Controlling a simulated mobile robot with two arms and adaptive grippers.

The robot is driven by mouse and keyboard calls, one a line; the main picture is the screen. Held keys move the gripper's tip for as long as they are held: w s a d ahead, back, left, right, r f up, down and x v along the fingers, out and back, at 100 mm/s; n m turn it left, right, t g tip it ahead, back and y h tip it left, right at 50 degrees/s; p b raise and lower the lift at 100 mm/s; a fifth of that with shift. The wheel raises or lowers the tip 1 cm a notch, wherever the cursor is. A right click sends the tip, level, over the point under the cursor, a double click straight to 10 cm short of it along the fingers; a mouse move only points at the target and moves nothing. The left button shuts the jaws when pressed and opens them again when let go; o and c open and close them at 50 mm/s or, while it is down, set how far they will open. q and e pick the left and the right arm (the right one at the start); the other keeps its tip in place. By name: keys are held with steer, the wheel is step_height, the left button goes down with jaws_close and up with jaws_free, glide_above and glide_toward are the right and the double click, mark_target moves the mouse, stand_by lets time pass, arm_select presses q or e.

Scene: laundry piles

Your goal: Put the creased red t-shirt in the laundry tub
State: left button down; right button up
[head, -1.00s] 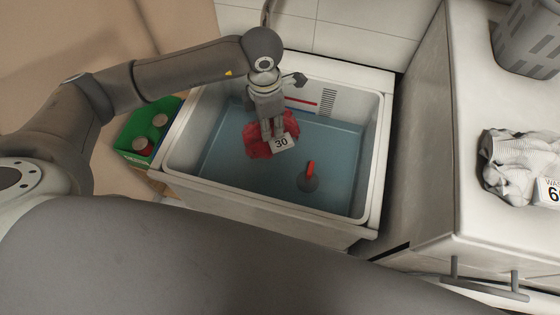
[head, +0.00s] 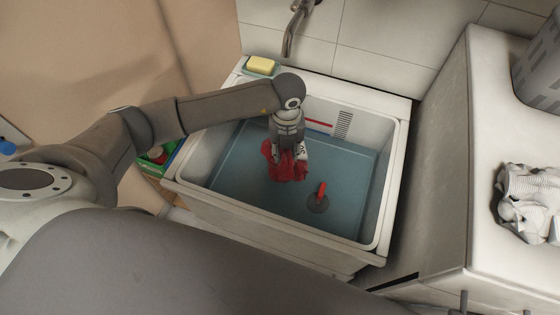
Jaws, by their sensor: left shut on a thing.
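The creased red t-shirt (head: 284,168) hangs bunched from my left gripper (head: 288,150), which is shut on it. Shirt and gripper are inside the outline of the laundry tub (head: 226,199), over its blue-grey water. I cannot tell whether the shirt touches the water. A white tag shows in part beside the fingers. The tub is a white basin with a red line and a dark grille on its back wall. My right gripper is not in view.
A plug with a red handle (head: 319,198) is in the tub, right of the shirt. A yellow soap bar (head: 261,65) lies on the back rim below a tap (head: 294,25). A green crate (head: 160,158) stands left. A grey-white crumpled cloth (head: 530,202) lies on the right counter (head: 482,150).

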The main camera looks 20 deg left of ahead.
arm_select(q)
steer(key=w+a+f+b, duration=0.2)
steer(key=a, duration=0.1)
steer(key=w+a+f+b, duration=0.1)
steer(key=w+a, duration=0.1)
steer(key=shift+f+b, duration=0.3)
steer(key=shift+b, duration=0.1)
steer(key=w+a+f+b, duration=0.1)
steer(key=b, duration=0.1)
steer(key=w+a+f+b, duration=0.1)
steer(key=f+b, duration=0.1)
steer(key=w+a+f+b, duration=0.1)
steer(key=a+f+b, duration=0.1)
steer(key=shift+w+f, duration=0.1)
steer(key=shift+f, duration=0.05)
step_height(320, 180, down, 3)
steer(key=b, duration=0.3)
steer(key=shift+w+a+f, duration=0.1)
steer(key=shift+w+f, duration=0.05)
steer(key=shift+f, duration=0.05)
steer(key=shift+r, duration=0.15)
